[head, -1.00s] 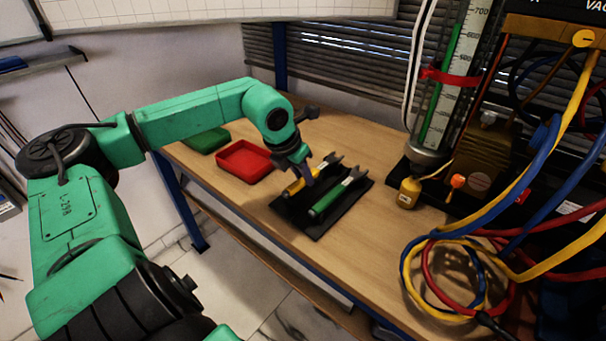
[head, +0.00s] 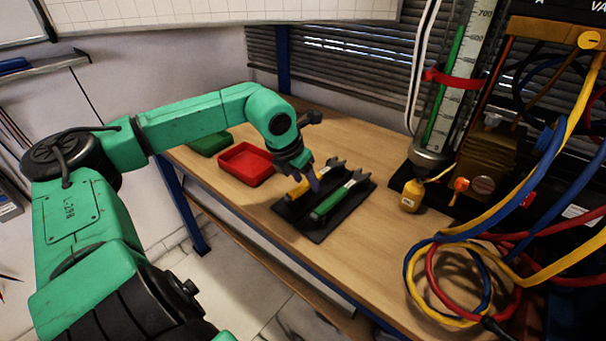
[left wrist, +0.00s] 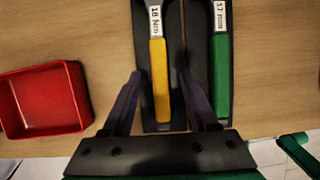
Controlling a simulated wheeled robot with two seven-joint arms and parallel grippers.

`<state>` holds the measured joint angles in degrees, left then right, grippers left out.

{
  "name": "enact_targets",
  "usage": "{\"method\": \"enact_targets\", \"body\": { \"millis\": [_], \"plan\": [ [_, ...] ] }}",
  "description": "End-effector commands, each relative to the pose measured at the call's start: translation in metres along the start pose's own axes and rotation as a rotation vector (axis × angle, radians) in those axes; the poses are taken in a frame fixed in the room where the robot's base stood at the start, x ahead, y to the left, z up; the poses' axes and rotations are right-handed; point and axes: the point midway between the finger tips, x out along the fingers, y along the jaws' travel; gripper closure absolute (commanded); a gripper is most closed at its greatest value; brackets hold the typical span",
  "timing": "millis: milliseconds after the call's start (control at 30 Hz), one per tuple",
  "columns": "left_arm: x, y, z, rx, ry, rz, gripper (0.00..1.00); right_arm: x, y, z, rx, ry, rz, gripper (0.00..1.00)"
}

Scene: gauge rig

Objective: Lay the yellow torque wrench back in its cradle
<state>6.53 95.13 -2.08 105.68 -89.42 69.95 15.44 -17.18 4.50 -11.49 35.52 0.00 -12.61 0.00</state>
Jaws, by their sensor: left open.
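The yellow torque wrench (left wrist: 159,80), labelled 18 Nm, lies lengthwise in the left slot of the black cradle (head: 322,235). In the head view the wrench (head: 299,189) is partly hidden by my left gripper (head: 306,180). In the left wrist view the open fingers of the left gripper (left wrist: 161,76) stand on either side of the yellow handle, with a gap each side. The wrench's head end is cut off at the top of that view. My right gripper is not in view.
A green-handled tool (head: 332,202), labelled 17 mm, lies in the cradle's right slot. A red tray (head: 245,164) and a green tray (head: 209,141) sit to the left. Bare wood lies behind the cradle.

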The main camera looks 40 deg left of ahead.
Motion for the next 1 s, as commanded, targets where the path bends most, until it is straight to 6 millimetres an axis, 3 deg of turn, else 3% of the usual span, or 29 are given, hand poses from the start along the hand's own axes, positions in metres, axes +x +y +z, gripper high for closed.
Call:
{"method": "enact_targets", "body": {
  "millis": [367, 600, 733, 1000],
  "plan": [
    [-0.029, 0.0, 0.0, 0.0, -0.009, -0.001, 0.41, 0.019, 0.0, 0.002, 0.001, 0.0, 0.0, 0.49],
    [-0.105, 0.001, 0.001, -0.001, -0.005, 0.003, 0.41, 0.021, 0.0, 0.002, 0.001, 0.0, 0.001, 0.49],
    [-0.133, 0.001, 0.001, 0.0, -0.003, 0.002, 0.41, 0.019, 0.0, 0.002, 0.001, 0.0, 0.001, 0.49],
    [-0.146, 0.0, 0.0, 0.0, -0.001, 0.0, 0.41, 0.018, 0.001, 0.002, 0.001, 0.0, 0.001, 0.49]
  ]
}}
